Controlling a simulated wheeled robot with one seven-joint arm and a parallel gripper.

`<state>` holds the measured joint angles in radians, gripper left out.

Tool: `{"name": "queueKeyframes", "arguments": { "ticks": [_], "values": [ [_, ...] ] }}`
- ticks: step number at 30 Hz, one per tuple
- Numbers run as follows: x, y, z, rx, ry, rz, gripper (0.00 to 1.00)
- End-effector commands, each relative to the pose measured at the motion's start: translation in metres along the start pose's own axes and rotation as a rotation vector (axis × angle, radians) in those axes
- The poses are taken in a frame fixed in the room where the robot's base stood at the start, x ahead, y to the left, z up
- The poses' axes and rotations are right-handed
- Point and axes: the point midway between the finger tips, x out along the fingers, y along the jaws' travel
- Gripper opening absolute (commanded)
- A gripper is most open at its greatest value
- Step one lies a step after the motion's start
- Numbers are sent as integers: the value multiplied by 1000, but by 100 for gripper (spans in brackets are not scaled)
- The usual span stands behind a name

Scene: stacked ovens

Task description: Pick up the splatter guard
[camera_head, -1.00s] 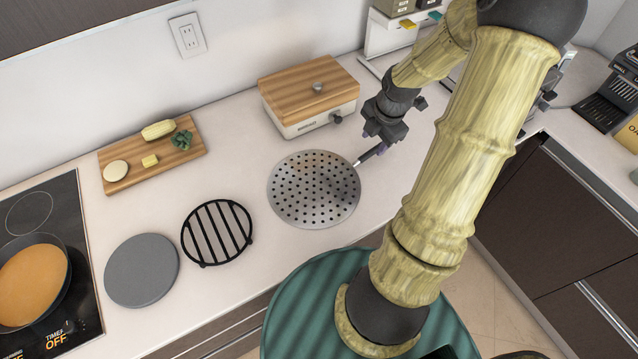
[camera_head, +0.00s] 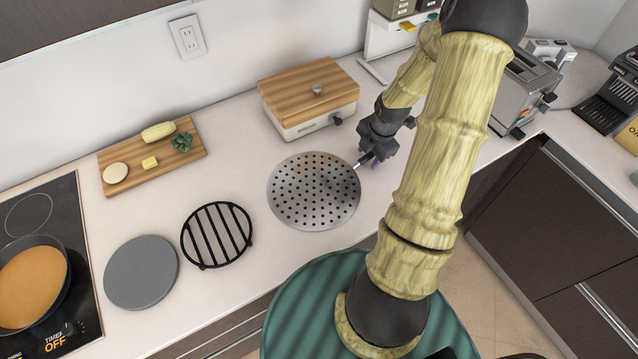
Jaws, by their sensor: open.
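The splatter guard (camera_head: 312,192) is a round, grey metal disc full of small dark holes. It lies flat on the white counter in the middle of the view. Its short handle sticks out from the upper right of its rim, and its outer part is hidden behind my gripper. My gripper (camera_head: 370,162) is open at that handle, right of the disc. I cannot tell whether the fingers touch the handle or are around it.
A wooden-lidded box (camera_head: 309,97) stands behind the guard. A black trivet (camera_head: 217,234) and a grey round plate (camera_head: 141,272) lie to the left. A cutting board with food (camera_head: 190,155) is at back left, a hob with a pan (camera_head: 32,285) at far left. A toaster (camera_head: 524,92) stands at right.

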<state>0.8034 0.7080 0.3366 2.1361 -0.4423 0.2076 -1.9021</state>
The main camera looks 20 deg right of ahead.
Motion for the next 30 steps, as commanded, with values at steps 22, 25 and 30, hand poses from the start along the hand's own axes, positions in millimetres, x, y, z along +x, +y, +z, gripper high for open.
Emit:
{"name": "queueKeyframes", "arguments": {
  "ticks": [22,25,30],
  "values": [
    [1,0,0,1,-1,0,6],
    [1,0,0,1,-1,0,0],
    [1,0,0,1,-1,0,0]
  ]
}}
